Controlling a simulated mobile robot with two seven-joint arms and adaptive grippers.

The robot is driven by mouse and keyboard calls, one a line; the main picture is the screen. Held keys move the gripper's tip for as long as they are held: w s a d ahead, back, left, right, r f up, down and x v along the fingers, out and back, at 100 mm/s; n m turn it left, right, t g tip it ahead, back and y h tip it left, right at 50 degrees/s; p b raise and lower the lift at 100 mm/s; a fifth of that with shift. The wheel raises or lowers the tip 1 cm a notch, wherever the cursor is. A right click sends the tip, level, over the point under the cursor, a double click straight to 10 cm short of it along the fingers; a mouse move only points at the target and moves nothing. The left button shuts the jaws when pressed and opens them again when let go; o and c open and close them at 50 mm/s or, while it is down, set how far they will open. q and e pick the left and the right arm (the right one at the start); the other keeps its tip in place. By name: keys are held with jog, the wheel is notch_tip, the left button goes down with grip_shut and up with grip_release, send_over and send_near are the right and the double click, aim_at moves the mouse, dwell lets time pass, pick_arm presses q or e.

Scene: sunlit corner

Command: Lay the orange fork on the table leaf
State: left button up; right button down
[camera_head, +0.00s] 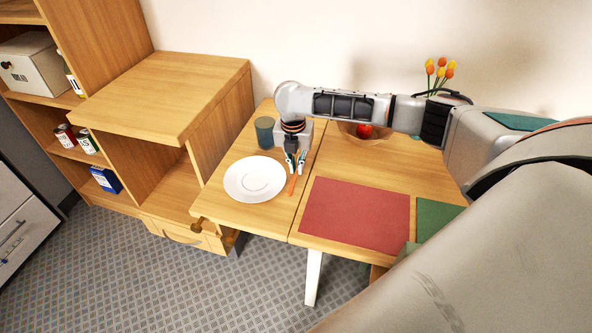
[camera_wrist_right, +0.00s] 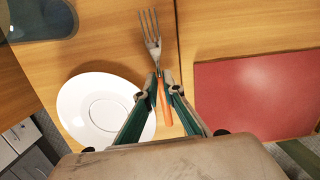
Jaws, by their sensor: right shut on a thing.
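The orange fork has an orange handle (camera_head: 291,184) and grey metal tines (camera_wrist_right: 151,32). My right gripper (camera_head: 295,171) is shut on the fork near the top of its handle; in the wrist view its two fingertips (camera_wrist_right: 158,87) pinch it from both sides. The fork is over the table leaf (camera_head: 268,221), between the white plate (camera_head: 254,179) and the seam. In the wrist view its tines point up the picture, roughly along the seam. I cannot tell whether the fork touches the wood. My left gripper is not in view.
A dark cup (camera_head: 265,132) stands behind the plate. A red mat (camera_head: 355,214) and a green mat (camera_head: 436,217) lie right of the seam. A bowl with a red fruit (camera_head: 365,131) is at the back. A wooden shelf unit (camera_head: 160,95) stands left of the leaf.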

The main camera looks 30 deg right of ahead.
aim_at(295, 174)
jog(key=shift+f, duration=0.6)
jog(key=shift+f, duration=0.15)
jog(key=c, duration=2.2)
grip_release()
jog(key=shift+o, duration=0.2)
notch_tip(295, 174, up, 12)
jog(key=a+p, duration=0.1)
jog(key=p, duration=0.1)
jog(key=shift+s+p, duration=0.35)
jog(key=shift+s, duration=0.1)
jog(key=shift+a, duration=0.1)
